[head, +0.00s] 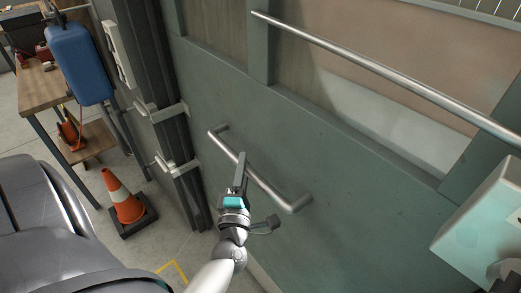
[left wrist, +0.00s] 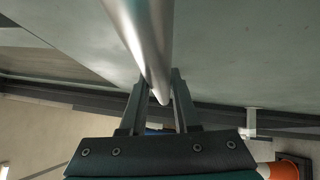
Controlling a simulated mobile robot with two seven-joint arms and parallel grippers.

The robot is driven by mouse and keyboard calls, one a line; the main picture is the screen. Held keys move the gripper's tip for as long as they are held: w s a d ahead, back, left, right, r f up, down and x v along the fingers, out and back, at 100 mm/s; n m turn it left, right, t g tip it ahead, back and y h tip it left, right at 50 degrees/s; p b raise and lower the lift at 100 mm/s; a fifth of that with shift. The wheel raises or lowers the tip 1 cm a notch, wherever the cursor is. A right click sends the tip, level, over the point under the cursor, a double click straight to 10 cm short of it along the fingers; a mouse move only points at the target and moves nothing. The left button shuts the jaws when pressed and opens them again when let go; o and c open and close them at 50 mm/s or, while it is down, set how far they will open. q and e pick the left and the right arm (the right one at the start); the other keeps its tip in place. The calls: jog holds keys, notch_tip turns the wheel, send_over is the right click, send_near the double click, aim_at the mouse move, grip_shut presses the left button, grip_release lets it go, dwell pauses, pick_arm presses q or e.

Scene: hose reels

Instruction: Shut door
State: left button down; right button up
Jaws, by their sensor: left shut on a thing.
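The door (head: 330,185) is a large grey-green panel with a window part above, filling the right of the head view. A metal bar handle (head: 269,185) is fixed on its lower face, running from upper left to lower right. My left gripper (head: 240,165) reaches the handle from below, about mid-bar. In the left wrist view the handle (left wrist: 145,40) runs between the two fingers of the left gripper (left wrist: 160,90), which are shut on it. A dark post (head: 160,90) with latch brackets (head: 173,168) stands at the door's left edge. My right gripper is not in view.
A long rail (head: 380,68) crosses the upper door. A white-teal box (head: 485,225) is at the right. An orange cone (head: 122,200), a wooden bench (head: 45,88) and a blue tank (head: 78,65) stand left. Some floor near the cone is bare.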

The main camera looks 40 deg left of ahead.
pick_arm(q)
jog(key=shift+s+a+n+g+y, duration=0.1)
jog(key=shift+s+n+g+y, duration=0.2)
jog(key=shift+s+y, duration=0.35)
jog(key=shift+s+f, duration=0.1)
jog(key=shift+s, duration=0.1)
jog(key=c, duration=1.1)
grip_release()
jog(key=o, duration=0.3)
jog(key=shift+s, duration=0.3)
jog(key=shift+o, duration=0.7)
jog(key=shift+w, duration=0.2)
jog(key=shift+s, duration=0.1)
